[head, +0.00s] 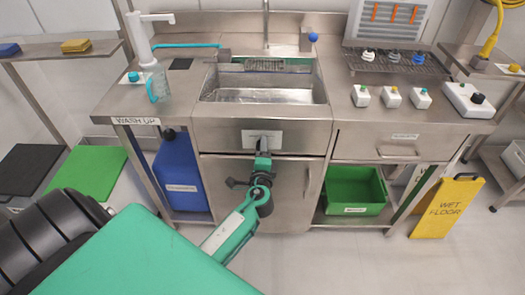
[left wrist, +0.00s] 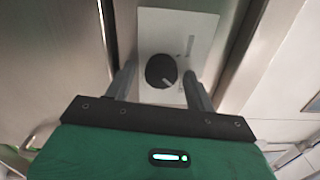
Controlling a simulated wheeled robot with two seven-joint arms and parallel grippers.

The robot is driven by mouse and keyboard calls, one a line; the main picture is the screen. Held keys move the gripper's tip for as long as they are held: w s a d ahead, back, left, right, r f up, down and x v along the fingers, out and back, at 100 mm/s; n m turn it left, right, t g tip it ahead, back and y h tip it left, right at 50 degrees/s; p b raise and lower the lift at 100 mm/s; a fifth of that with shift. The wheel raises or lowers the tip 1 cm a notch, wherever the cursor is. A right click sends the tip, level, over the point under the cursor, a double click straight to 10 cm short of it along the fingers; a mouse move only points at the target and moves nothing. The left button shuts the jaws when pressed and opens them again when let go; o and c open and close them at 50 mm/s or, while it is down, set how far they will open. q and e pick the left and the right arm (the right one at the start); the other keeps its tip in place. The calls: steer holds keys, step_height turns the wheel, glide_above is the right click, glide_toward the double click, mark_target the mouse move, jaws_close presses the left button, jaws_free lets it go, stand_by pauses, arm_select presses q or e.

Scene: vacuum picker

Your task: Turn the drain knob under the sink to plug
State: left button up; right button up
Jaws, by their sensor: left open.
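The drain knob (left wrist: 161,70) is a round black dial with a pale pointer line toward its lower right. It sits on a white label plate (left wrist: 155,28), on the panel under the sink (head: 265,88). Small marks on the plate are too blurred to read. My left gripper (head: 262,143) is in front of this panel and hides the knob in the head view. In the left wrist view my left gripper (left wrist: 160,72) is open, with one finger on each side of the knob. I cannot tell whether the fingers touch it. My right gripper is not in view.
A steel counter surrounds the sink, with a clear jug (head: 156,84) at left and several small button boxes at right (head: 391,97). Below are a blue container (head: 181,172), a green crate (head: 355,192) and a yellow wet-floor sign (head: 447,207). The floor before the crate is clear.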

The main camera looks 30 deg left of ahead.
arm_select(q)
steer(key=b+v, duration=0.2)
steer(key=v, duration=1.2)
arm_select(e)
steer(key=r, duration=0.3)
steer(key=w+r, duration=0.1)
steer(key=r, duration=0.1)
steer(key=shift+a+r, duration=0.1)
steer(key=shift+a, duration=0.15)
arm_select(q)
steer(key=shift+w, duration=0.1)
